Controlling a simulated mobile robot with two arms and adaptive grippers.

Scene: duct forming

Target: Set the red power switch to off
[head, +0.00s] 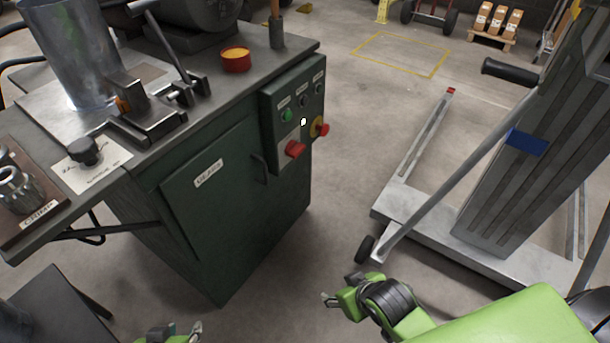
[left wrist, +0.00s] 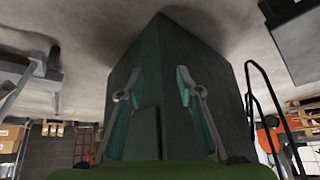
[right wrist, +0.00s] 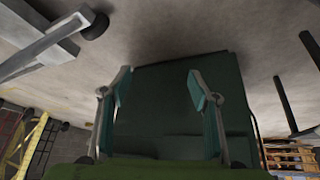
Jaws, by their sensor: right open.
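The red power switch (head: 294,149) looks like the red knob on a pale plate on the green machine's control panel (head: 272,104). I cannot read its position. A second red knob on a yellow backing (head: 320,128) sits to its right. My right gripper (head: 338,297) is open and empty, low in front of the cabinet and well apart from the switch. My left gripper (head: 172,335) shows only partly at the bottom edge; in the left wrist view it is open and empty (left wrist: 154,90). The right wrist view shows the right fingers spread (right wrist: 160,86), with the dark green cabinet beyond.
The green cabinet (head: 215,210) carries a worktop with a clamp, a metal cylinder (head: 75,50) and an orange-red round tin (head: 235,60). A grey lift with long base legs (head: 420,210) stands at the right. The floor between cabinet and lift is clear.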

